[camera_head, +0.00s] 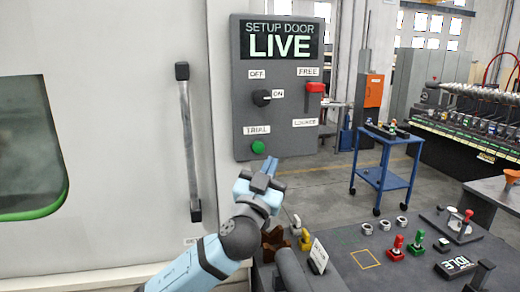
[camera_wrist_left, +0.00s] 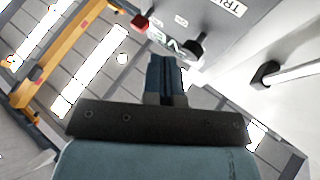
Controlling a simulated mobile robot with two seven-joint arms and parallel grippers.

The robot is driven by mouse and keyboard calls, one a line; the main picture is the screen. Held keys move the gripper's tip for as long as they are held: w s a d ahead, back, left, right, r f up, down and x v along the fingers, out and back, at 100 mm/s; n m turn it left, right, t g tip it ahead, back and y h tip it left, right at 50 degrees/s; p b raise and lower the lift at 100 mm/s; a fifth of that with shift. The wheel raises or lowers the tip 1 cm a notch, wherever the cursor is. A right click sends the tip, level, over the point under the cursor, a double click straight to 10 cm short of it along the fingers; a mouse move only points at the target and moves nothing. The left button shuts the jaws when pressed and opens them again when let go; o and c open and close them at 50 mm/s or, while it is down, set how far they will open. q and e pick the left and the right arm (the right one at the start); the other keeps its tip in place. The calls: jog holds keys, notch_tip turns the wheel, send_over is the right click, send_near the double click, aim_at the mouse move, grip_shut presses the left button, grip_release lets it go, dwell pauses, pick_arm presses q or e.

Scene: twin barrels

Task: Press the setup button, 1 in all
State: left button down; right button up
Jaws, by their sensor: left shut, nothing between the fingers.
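A grey control panel (camera_head: 240,95) hangs on the white wall; its screen (camera_head: 278,40) reads "SETUP DOOR LIVE". A round green button (camera_head: 258,147) sits low on the panel under a "TRIAL" label (camera_head: 257,130). My left gripper (camera_head: 270,165) is shut and empty, with its fingertips just below and right of the green button in the picture; a small gap shows between them. In the left wrist view, the shut fingers (camera_wrist_left: 167,62) point towards the panel, and the green button is not visible there. My right gripper is not in view.
The panel also bears a black knob (camera_head: 262,97) and a red lever (camera_head: 315,87). A vertical door handle (camera_head: 188,140) stands left of the panel. Below right is a dark table (camera_head: 345,240) with small red, green and yellow items. A blue cart (camera_head: 385,178) stands behind.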

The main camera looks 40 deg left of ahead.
aim_at(260, 153)
pick_arm(q)
jog(key=shift+w+a, duration=1.4)
jog(key=shift+a, duration=0.2)
jog(key=shift+w+a, duration=1.35)
jog(key=shift+a, duration=0.25)
jog(key=shift+w+a+b, duration=0.1)
jog(key=shift+a+b, duration=0.05)
jog(key=shift+b, duration=0.2)
jog(key=shift+w+a, duration=0.1)
jog(key=shift+a, duration=0.05)
jog(key=shift+w, duration=0.1)
